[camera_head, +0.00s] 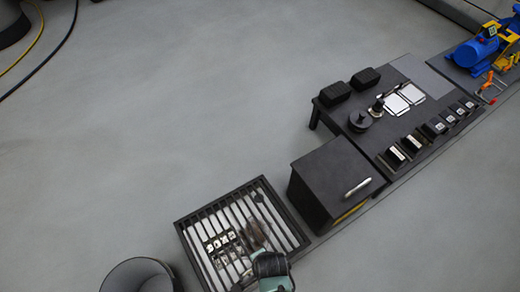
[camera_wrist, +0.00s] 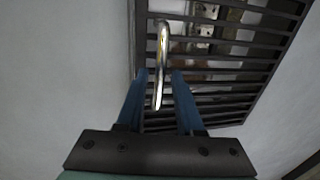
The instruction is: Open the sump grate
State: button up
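The sump grate (camera_head: 180,228) is a dark barred panel in a dark frame, low in the head view. It looks flat and closed over the pit, and pale items show between its bars. The grate also fills the upper part of the wrist view (camera_wrist: 215,42). A shiny curved metal handle (camera_wrist: 163,42) stands near the grate's left edge there. My gripper (camera_wrist: 159,73) is open, with its blue fingers on either side of the handle's line and visible gaps to it. Whether the fingertips reach the handle's depth I cannot tell. In the head view my arm hides the grate's lower corner.
A dark cabinet (camera_head: 325,185) with a silver handle stands right of the grate. A dark bench (camera_head: 345,95) with boxes lies beyond it. A round dark bin (camera_head: 140,272) stands left of the grate. The grey floor (camera_head: 200,100) behind is clear.

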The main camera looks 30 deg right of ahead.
grip_shut()
dwell(1.2)
